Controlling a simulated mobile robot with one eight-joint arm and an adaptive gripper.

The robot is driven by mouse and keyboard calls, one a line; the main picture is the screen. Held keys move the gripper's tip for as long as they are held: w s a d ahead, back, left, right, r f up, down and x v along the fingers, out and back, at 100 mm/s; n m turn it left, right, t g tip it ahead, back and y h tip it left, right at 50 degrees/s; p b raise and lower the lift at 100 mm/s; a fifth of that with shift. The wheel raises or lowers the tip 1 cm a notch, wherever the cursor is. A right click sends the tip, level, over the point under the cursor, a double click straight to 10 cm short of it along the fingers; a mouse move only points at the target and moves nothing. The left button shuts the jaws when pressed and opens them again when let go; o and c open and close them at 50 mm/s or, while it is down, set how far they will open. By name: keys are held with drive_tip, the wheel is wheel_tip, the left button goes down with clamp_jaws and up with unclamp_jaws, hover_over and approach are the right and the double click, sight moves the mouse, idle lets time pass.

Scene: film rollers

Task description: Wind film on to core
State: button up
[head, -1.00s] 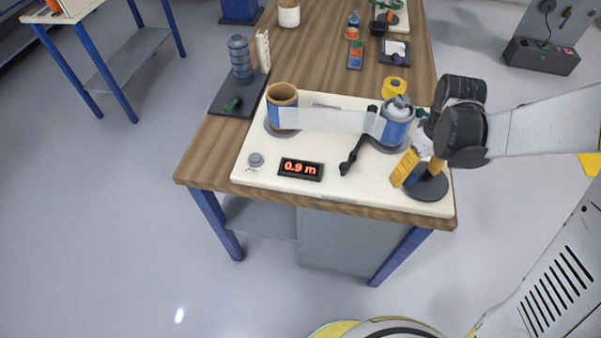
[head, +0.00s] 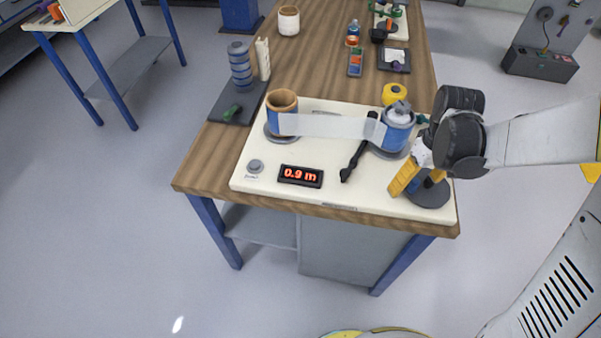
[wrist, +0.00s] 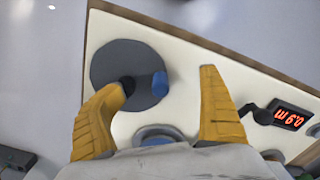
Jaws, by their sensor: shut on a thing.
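A brown core on a blue roller (head: 284,113) stands upright at the board's left. A pale translucent film strip (head: 330,126) spans from it to the blue film roll (head: 397,128) at the right, which also shows in the wrist view (wrist: 155,136). A dark crank disc (head: 430,196) lies at the board's right front corner; in the wrist view it bears a blue handle (wrist: 160,84) and a black hub. My gripper (head: 418,178) reaches down over the disc, its yellow fingers (wrist: 168,80) on either side of the blue handle. Exact contact is hard to see.
A black display (head: 301,176) reads 0.9 m. A grey button (head: 255,166) and a black lever (head: 354,160) are on the white board (head: 235,183). A dark tray (head: 245,108) with a blue-grey stack stands at left. A yellow roll (head: 395,94) stands behind.

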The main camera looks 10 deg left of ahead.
drive_tip(key=shift+s+f, duration=0.1)
drive_tip(key=shift+s, duration=0.1)
drive_tip(key=shift+s+d, duration=0.4)
drive_tip(key=shift+s, duration=0.05)
drive_tip(key=c, duration=0.4)
drive_tip(key=shift+s+d, duration=0.2)
drive_tip(key=shift+c, duration=1.4)
drive_tip(key=shift+s+d, duration=0.1)
drive_tip(key=c, duration=0.4)
drive_tip(key=shift+c, duration=0.2)
drive_tip(key=shift+s+d, duration=0.1)
